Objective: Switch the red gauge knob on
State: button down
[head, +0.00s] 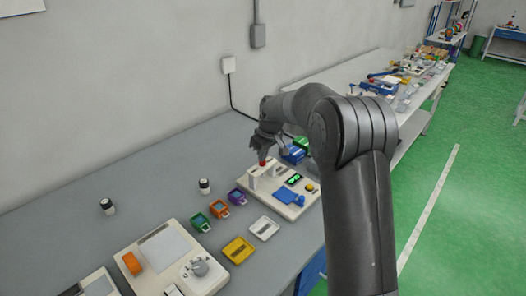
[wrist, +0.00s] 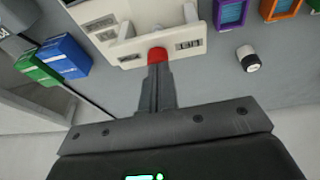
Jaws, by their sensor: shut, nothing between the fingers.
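The red gauge knob (head: 262,163) sits near the back left of a cream gauge fixture (head: 265,197) on the grey bench. In the wrist view the red knob (wrist: 158,55) stands at the edge of the fixture, between two small labels that I cannot read surely. My gripper (wrist: 157,72) is shut with nothing between its fingers. Its fingertips are right at the knob and partly cover it; I cannot tell whether they touch. In the head view my gripper (head: 261,153) points down just above the knob. The knob's setting is not clear.
The fixture also carries a green-lit display (head: 293,180), a yellow button (head: 310,187) and a blue part (head: 287,197). Blue and green boxes (wrist: 62,57) stand close beside it. Green, orange and purple holders and a black-and-white knob (head: 204,186) lie left of it.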

jog(key=shift+s+f, duration=0.1)
jog(key=shift+f, duration=0.15)
jog(key=w+a+v, duration=0.1)
jog(key=v, duration=1.3)
jog(key=shift+r, duration=0.3)
jog(key=shift+a, duration=0.1)
